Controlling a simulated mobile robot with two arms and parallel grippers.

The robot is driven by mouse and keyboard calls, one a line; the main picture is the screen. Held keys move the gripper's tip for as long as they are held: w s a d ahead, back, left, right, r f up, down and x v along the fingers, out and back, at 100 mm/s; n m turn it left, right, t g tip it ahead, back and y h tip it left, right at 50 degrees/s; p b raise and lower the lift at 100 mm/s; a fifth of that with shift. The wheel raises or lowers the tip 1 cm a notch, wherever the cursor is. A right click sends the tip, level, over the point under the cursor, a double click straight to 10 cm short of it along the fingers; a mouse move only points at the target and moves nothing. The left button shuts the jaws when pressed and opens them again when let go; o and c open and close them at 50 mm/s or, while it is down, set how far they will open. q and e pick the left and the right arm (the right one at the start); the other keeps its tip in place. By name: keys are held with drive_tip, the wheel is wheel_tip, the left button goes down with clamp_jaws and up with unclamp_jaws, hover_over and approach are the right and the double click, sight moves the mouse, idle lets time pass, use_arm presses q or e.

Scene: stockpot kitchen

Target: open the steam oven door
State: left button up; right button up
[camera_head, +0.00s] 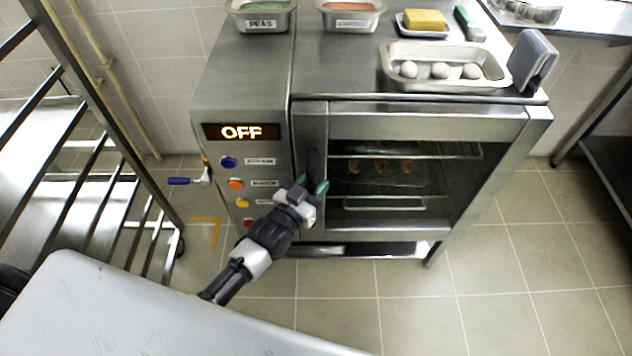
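The steam oven (245,85) stands in front of me, and its lit display (240,131) reads OFF. Its door (428,122) has a metal frame and a dark window and looks shut. Racks and a few round items show behind the glass. The dark upright door handle (313,162) is on the door's left side. My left gripper (314,188) is at the lower part of this handle, with green fingertips beside it. The gripper hides the handle's lower end, and I cannot tell whether the fingers are closed on it. My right gripper is not in view.
On the oven top are a tray of white balls (440,84), two labelled pans, a yellow block (424,20) and a grey upright object (532,62). A metal rack (95,95) stands left. A pale surface (120,315) fills the lower left. Floor at right is clear.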

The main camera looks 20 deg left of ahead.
use_arm(q)
drive_tip(key=shift+w+d, duration=0.1)
drive_tip(key=shift+w, duration=0.25)
clamp_jaws()
drive_tip(key=shift+s, duration=0.15)
